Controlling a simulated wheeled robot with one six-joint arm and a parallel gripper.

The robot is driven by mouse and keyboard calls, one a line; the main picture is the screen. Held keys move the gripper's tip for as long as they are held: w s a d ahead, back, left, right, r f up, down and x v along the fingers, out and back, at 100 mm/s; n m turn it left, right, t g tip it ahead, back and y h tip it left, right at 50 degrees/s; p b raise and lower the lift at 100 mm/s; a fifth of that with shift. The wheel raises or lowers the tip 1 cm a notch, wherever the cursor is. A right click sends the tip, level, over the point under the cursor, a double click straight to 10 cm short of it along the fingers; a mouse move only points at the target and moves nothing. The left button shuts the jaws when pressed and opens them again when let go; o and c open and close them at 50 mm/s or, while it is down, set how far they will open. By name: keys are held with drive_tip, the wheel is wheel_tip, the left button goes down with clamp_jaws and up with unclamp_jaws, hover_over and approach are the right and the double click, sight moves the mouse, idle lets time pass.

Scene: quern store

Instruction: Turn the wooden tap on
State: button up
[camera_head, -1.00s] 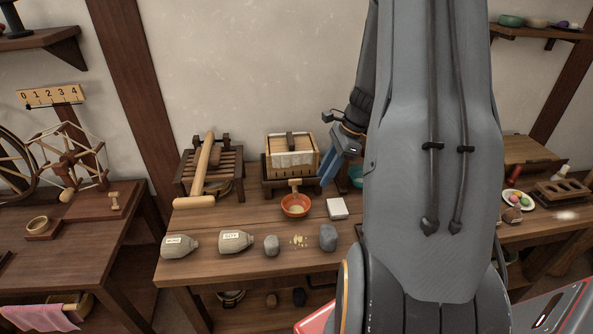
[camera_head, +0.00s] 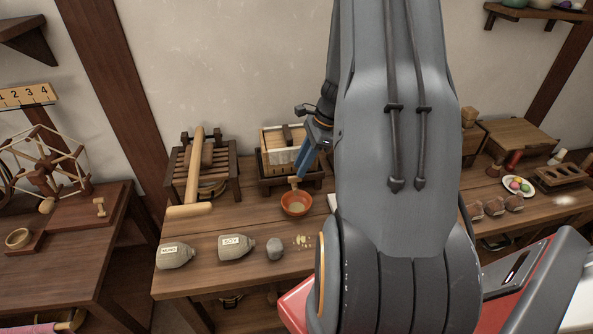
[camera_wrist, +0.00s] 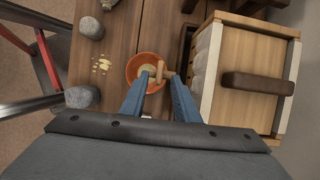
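The wooden tap (camera_head: 294,181) sticks out from the low front of a wooden press box (camera_head: 273,142), above an orange bowl (camera_head: 296,204). In the wrist view the tap's pale handle (camera_wrist: 161,72) lies over the bowl (camera_wrist: 143,64), by my fingertips. My gripper (camera_head: 299,174) points down with its blue fingers apart. In the wrist view the gripper (camera_wrist: 159,78) has its fingertips close to either side of the tap's handle. I cannot tell whether they touch it. The box also shows at the right of the wrist view (camera_wrist: 250,75), with a dark wooden bar on it.
My arm hides much of the bench's right part.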

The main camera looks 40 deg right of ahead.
sight(295, 176)
drive_tip(key=shift+p+x, duration=0.35)
drive_tip(key=shift+x, duration=1.55)
drive_tip(key=shift+c, duration=0.4)
clamp_jaws()
